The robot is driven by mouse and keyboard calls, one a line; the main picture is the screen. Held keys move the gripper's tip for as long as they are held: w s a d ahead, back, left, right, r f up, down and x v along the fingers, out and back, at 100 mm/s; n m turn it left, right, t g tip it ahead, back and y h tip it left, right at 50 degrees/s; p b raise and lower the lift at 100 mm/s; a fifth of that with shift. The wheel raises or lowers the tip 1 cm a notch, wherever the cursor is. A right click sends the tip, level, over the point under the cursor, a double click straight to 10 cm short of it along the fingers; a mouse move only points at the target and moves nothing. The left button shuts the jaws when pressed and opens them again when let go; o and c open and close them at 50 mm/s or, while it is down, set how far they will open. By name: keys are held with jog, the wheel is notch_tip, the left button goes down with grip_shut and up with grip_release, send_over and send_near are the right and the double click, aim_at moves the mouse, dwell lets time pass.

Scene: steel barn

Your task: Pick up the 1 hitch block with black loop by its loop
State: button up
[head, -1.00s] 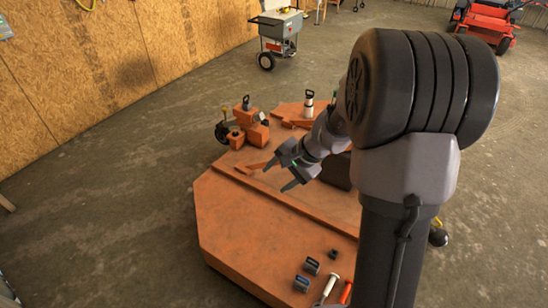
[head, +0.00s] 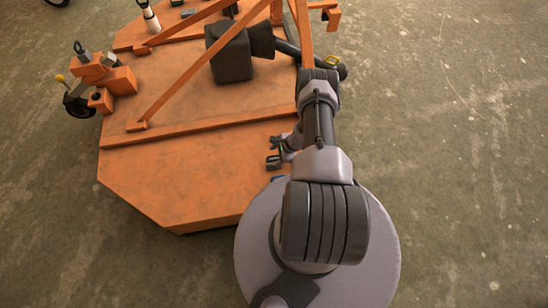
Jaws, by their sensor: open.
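An orange block cluster (head: 112,80) stands at the left edge of the orange deck in the head view. A dark loop (head: 83,52) rises from its top; I take this to be the hitch block, but cannot be sure. My gripper (head: 273,153) is over the right front part of the deck, pointing left, open and apparently empty. It is well to the right of the looped block and apart from it. My arm hides part of the deck around the gripper.
The orange deck (head: 180,180) has clear room between block and gripper. Slanted orange bars (head: 190,70) and a black box (head: 230,55) stand behind. A white cylinder (head: 150,20) with a dark loop is at the back. Concrete floor (head: 450,150) is open at right.

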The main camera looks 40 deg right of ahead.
aim_at(270, 161)
jog(key=b+x, duration=0.1)
jog(key=x, duration=0.1)
jog(key=b+x, duration=0.2)
jog(key=s+b+x, duration=0.1)
jog(key=x, duration=0.1)
jog(key=shift+d+f, duration=0.1)
jog(key=shift+f, duration=0.25)
jog(key=shift+r, duration=0.2)
jog(key=shift+w, duration=0.1)
grip_shut()
